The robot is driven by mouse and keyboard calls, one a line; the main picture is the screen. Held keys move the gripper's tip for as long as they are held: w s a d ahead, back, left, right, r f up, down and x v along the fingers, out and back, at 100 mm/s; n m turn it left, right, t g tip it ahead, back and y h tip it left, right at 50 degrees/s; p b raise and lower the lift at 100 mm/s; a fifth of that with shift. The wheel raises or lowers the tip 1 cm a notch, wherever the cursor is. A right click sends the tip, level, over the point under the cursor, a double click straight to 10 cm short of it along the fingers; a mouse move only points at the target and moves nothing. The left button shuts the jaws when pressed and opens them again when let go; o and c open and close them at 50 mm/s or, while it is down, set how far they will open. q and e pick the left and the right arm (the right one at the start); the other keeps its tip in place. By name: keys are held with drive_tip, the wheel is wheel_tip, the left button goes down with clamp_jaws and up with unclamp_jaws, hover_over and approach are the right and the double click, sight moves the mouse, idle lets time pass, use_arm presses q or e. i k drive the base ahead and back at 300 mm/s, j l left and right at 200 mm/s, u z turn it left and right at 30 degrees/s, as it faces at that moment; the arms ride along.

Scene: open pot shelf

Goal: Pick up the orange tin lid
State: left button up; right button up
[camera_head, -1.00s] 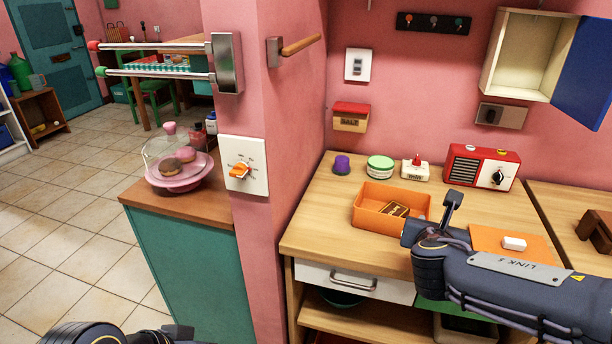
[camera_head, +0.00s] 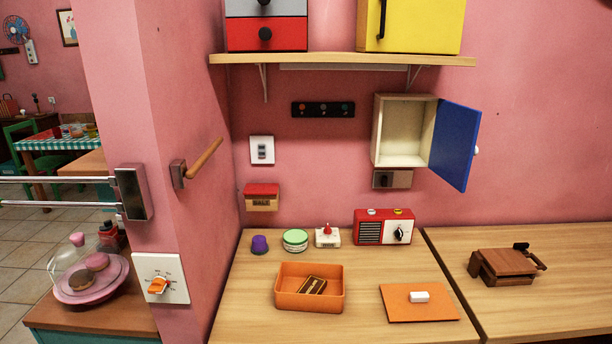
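The orange tin lid (camera_head: 420,311) lies flat on the wooden counter, right of the tin. It is a thin orange panel with a small white knob (camera_head: 419,297) on top. The open orange tin (camera_head: 309,300) stands to its left, apart from it, with a dark brown and gold item (camera_head: 312,285) inside. Neither of my grippers shows in the head view, and nothing touches the lid.
A red radio (camera_head: 369,230), a white timer-like box (camera_head: 327,238), a green-banded round tin (camera_head: 295,240) and a purple cup (camera_head: 259,245) line the counter's back. A wooden press-like object (camera_head: 507,264) sits right. A blue cabinet door (camera_head: 454,145) hangs open above.

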sight(427, 301)
drive_tip(key=u, duration=0.65)
drive_tip(key=l+u, duration=0.45)
drive_tip(key=k+l+u, duration=0.1)
drive_tip(key=l+u, duration=0.2)
drive_tip(key=u, duration=0.15)
drive_tip(key=k+l+u, duration=0.15)
drive_tip(key=l+u, duration=0.15)
drive_tip(key=u, duration=0.15)
drive_tip(key=k+l+u, duration=0.15)
drive_tip(key=k+l, duration=0.3)
drive_tip(key=l, duration=0.2)
drive_tip(key=k+l+u, duration=0.15)
drive_tip(key=k+l, duration=0.35)
drive_tip(key=l, duration=0.15)
